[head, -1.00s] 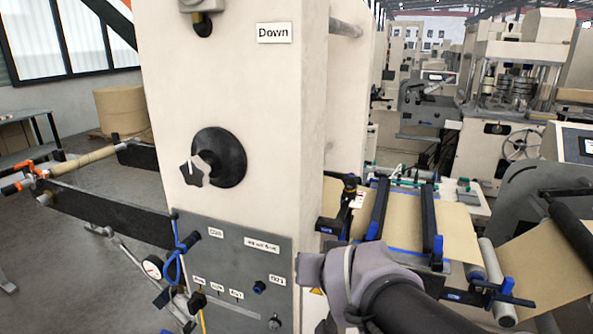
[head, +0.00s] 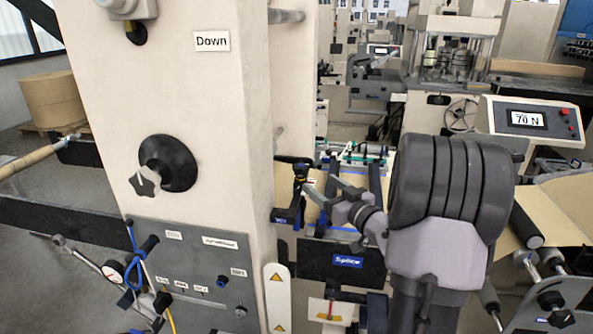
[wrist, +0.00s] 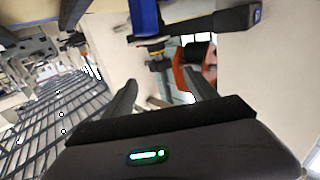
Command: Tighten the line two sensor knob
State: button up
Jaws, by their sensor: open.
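A small dark knob (head: 297,160) sits on top of a dark sensor-like block beside the paper web in the head view. A small pale label is near it, too small to read, so I cannot tell if this is the line two knob. My gripper (head: 320,187) is open just right of and slightly below this knob, apparently empty. In the wrist view my gripper (wrist: 162,88) has its two fingers spread. A dark and yellow part (wrist: 157,62) shows beyond the fingers, with an orange-red curved part (wrist: 186,75) near the right finger.
A cream column (head: 165,80) with a black disc and star knob (head: 145,183) stands left. Its grey control panel (head: 200,260) carries cables and a gauge. A black "Splice" panel (head: 325,262) lies below my gripper. A display reading 70 N (head: 526,119) is at right.

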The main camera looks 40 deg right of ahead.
aim_at(305, 173)
jog(key=w, duration=0.7)
jog(key=w+d, duration=0.1)
jog(key=w, duration=0.2)
jog(key=shift+w, duration=0.2)
jog(key=c, duration=1.4)
jog(key=shift+b, duration=0.4)
jog(key=shift+b, duration=0.3)
